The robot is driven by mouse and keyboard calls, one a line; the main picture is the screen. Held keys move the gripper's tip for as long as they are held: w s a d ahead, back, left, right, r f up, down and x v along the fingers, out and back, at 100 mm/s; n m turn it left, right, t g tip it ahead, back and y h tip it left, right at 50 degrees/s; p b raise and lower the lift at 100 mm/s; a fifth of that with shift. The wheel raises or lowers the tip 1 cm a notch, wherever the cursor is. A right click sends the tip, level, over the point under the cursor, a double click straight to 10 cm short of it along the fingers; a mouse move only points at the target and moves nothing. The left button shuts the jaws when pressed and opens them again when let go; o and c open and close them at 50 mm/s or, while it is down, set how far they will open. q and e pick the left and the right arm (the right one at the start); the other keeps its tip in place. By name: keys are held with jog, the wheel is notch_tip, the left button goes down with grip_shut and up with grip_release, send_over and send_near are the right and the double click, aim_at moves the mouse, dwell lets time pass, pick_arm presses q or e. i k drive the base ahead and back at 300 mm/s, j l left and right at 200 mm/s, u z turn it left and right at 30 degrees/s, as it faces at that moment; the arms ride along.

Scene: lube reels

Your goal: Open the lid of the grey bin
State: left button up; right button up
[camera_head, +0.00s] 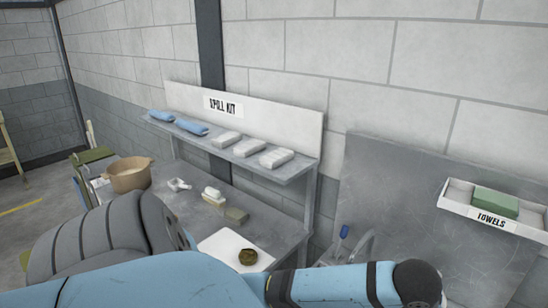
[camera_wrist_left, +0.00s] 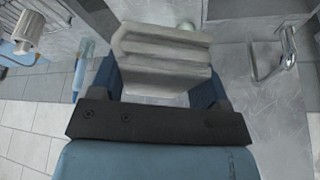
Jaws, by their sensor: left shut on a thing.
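I cannot make out the grey bin or its lid for certain in either view. In the left wrist view my left gripper (camera_wrist_left: 157,88) is shut on a pale grey, layered block (camera_wrist_left: 165,58) that looks like a folded cloth or pad. The block sits between the two blue fingers and sticks out past them. In the head view a large blue arm link of mine crosses the bottom and hides what lies below. Neither gripper shows in the head view, and the right gripper is in no view.
Above are the spill kit shelf (camera_head: 248,160) and, at right, the towels tray (camera_head: 452,204). A tap (camera_wrist_left: 283,60) shows in the left wrist view.

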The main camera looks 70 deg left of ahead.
aim_at(91, 170)
jog(key=l+u, duration=0.1)
jog(key=u, duration=0.35)
jog(key=k+u, duration=0.1)
jog(key=u, duration=0.35)
jog(key=k+l+u, duration=0.1)
jog(key=u, duration=0.3)
jog(key=i+u, duration=0.1)
jog(key=u, duration=0.3)
jog(key=i+u, duration=0.1)
jog(key=u, duration=0.3)
jog(key=i+u, duration=0.1)
jog(key=u, duration=0.35)
jog(key=i+u, duration=0.1)
jog(key=u, duration=0.3)
jog(key=i+l+u, duration=0.1)
jog(key=u, duration=0.3)
